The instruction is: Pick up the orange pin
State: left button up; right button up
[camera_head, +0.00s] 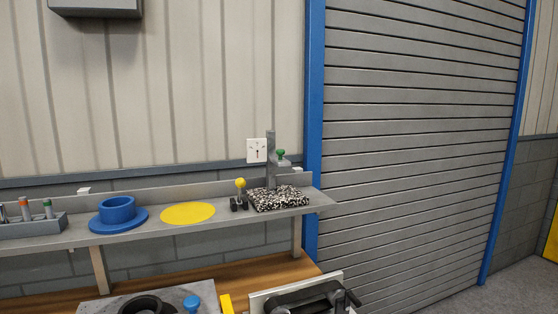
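A grey pin holder (30,228) stands at the left end of the grey shelf. Several small pins stand upright in it. One pin has an orange-red top (23,202). A green-topped pin (47,205) stands to its right. Another reddish pin (3,213) is cut off by the left picture edge. Neither of my grippers is in view.
Below, a wooden bench (215,278) carries partly cut-off parts.

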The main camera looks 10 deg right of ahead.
aim_at(23, 201)
jog(key=z, duration=0.55)
jog(key=k, duration=1.1)
jog(key=u, duration=1.95)
jog(key=i, duration=0.5)
jog(key=z, duration=0.1)
